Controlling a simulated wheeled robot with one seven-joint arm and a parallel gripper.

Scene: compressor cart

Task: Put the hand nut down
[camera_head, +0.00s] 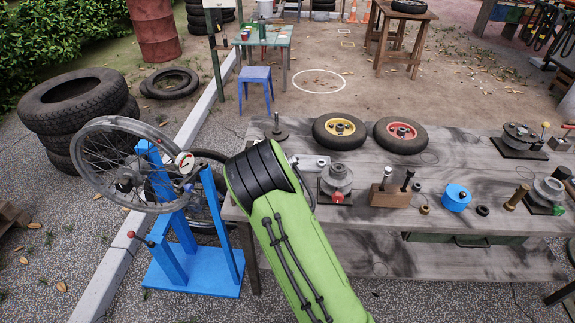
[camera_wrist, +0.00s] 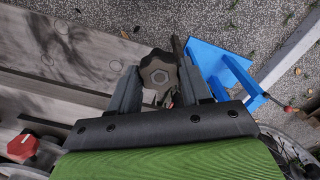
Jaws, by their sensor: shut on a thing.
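The hand nut (camera_wrist: 157,70) is a dark, star-shaped knob in the wrist view. My gripper (camera_wrist: 158,78) is shut on it, with one grey finger on each side. Behind the nut, the grey wooden bench (camera_wrist: 75,55) fills the left of the view, and its edge runs close by the nut. I cannot tell how high the nut is above the bench. In the head view my green arm reaches over the left end of the bench (camera_head: 385,245) and hides the gripper and nut.
A blue wheel stand (camera_head: 195,270) with a spoked wheel (camera_head: 125,165) stands left of the bench. It also shows in the wrist view (camera_wrist: 222,65). On the bench are a red-knobbed fixture (camera_head: 337,180), a wooden block with pins (camera_head: 390,196), a blue cylinder (camera_head: 455,198) and two small wheels (camera_head: 340,132).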

